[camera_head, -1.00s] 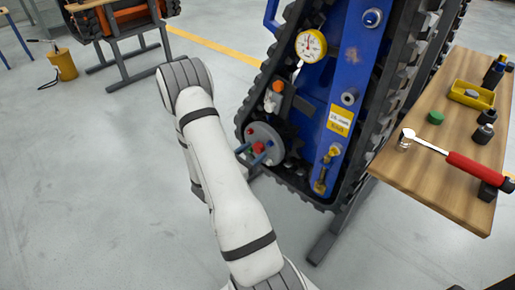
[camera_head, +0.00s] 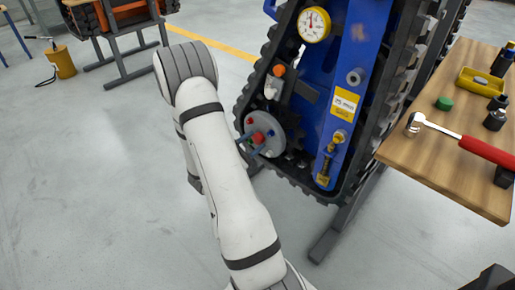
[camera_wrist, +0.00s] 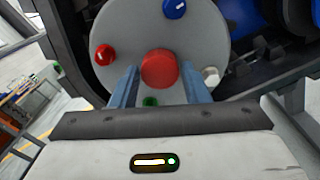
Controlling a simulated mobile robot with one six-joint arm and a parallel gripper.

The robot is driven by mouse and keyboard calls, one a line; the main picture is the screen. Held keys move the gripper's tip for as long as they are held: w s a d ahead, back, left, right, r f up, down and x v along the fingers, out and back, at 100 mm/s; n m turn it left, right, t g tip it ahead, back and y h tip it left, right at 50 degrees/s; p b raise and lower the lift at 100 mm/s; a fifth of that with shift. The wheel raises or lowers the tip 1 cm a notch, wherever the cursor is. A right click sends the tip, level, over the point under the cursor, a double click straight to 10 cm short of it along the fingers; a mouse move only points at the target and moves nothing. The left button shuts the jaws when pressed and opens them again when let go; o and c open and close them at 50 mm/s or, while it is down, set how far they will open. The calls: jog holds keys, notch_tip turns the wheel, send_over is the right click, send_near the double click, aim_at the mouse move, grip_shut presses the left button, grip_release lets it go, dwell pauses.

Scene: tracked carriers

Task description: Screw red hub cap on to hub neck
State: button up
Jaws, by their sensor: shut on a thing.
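The red hub cap (camera_wrist: 159,69) sits between the two blue-grey fingers of my gripper (camera_wrist: 160,76) in the wrist view. My gripper is shut on it. The cap is in front of the middle of the round grey hub plate (camera_wrist: 215,50) and covers the hub neck. I cannot tell how far the cap is seated. In the head view the red cap (camera_head: 257,138) shows beside my fingers (camera_head: 250,144), against the hub plate (camera_head: 272,127) at the lower left of the tracked carrier.
Around the plate's rim are a red knob (camera_wrist: 105,54), a blue knob (camera_wrist: 174,9), a green one (camera_wrist: 151,101) and a pale hex head (camera_wrist: 211,75).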

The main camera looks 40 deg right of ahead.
jog(key=m+b, duration=0.1)
jog(key=b, duration=0.1)
jog(key=m+b, duration=0.1)
jog(key=m, duration=0.1)
jog(key=shift+f+b, duration=0.25)
jog(key=shift+b, duration=0.1)
jog(key=shift+r+m, duration=0.3)
jog(key=shift+m, duration=0.3)
jog(key=shift+f+m+b, duration=0.3)
jog(key=shift+m+b, duration=0.2)
jog(key=shift+b, duration=0.75)
jog(key=m+b, duration=0.3)
jog(key=b, duration=0.2)
jog(key=shift+f+m+b, duration=0.1)
jog(key=shift+m+b, duration=0.3)
jog(key=shift+r+m, duration=0.4)
jog(key=shift+m, duration=0.2)
jog(key=m, duration=0.3)
jog(key=shift+m, duration=0.4)
